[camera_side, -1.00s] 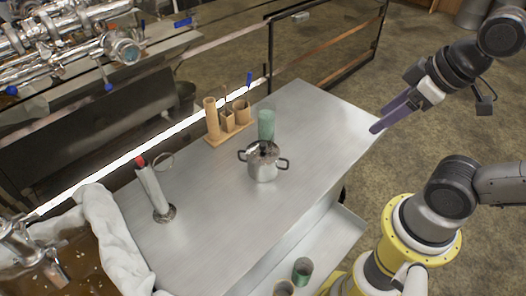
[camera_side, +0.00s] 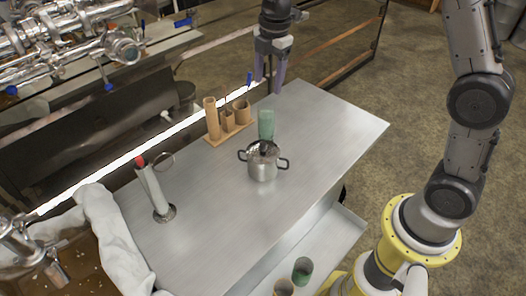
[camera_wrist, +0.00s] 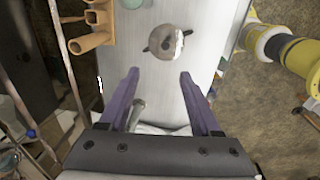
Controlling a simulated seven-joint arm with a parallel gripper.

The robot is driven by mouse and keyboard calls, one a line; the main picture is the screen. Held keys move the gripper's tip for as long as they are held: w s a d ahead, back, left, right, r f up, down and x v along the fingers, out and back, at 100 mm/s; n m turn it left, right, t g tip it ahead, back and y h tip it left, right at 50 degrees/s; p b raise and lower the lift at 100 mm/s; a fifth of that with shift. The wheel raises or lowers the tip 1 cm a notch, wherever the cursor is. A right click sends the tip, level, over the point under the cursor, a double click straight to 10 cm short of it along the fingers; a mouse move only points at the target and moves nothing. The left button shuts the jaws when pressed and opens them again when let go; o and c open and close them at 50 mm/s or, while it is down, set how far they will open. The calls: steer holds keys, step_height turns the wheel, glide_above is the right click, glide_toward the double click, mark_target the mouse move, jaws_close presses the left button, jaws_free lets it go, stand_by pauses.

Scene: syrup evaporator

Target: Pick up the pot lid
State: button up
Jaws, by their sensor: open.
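The steel pot (camera_side: 263,168) stands upright on the metal table (camera_side: 310,130), with dark handles on both sides. Its lid (camera_side: 263,150) sits on top and has a dark knob. In the wrist view the lid (camera_wrist: 166,41) shows from above, ahead of my fingers, with its knob (camera_wrist: 172,49) near the middle. My gripper (camera_side: 269,88) points down, open and empty, its two purple fingers apart above the far part of the table. In the wrist view my gripper (camera_wrist: 158,75) shows nothing between its fingers.
A green translucent cup (camera_side: 266,124) stands just behind the pot. A wooden holder (camera_side: 228,130) with cylinders is to its left. A slanted tube with a red top (camera_side: 152,188) stands at the left. The table's right part is clear.

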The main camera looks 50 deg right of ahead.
steer(key=g, duration=0.2)
glide_above(263, 143)
steer(key=f, duration=1.4)
steer(key=shift+d+f, duration=0.3)
steer(key=shift+f, duration=0.1)
steer(key=shift+a+f, duration=0.15)
steer(key=shift+f, duration=1.45)
steer(key=shift+a+f, duration=0.15)
steer(key=shift+f, duration=1.45)
steer(key=shift+c, duration=0.2)
jaws_close()
